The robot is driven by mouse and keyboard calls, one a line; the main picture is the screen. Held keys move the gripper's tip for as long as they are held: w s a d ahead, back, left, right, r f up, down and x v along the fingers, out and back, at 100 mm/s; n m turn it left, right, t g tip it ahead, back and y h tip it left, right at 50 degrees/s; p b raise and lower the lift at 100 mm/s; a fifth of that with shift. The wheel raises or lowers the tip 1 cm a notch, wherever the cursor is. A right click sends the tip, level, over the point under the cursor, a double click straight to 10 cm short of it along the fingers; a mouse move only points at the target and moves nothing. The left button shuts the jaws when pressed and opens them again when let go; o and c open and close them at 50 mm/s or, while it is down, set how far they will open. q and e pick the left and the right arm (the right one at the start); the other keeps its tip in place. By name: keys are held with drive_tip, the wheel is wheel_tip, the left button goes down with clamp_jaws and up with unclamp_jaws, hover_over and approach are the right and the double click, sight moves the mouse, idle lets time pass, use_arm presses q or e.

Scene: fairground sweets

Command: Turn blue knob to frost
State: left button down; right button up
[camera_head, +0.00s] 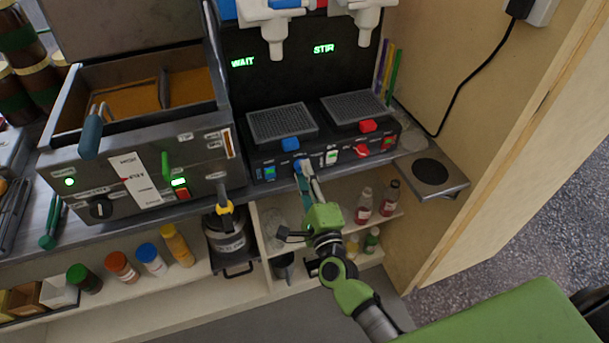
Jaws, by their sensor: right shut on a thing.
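The slush machine's front panel (318,160) stands at the back centre. The blue knob (299,163) is on it, mostly covered by my right gripper (304,172). My right gripper comes up from the lower right, with its fingers shut on the blue knob. The knob's pointer and its markings are too hidden and small to read. Above the panel, green displays read WAIT (242,62) on the left and STIR (323,48) on the right. My left gripper is not in view.
A fryer (140,170) stands close on the left. A wooden wall (480,80) bounds the right.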

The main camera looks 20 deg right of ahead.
drive_tip(key=o, duration=1.1)
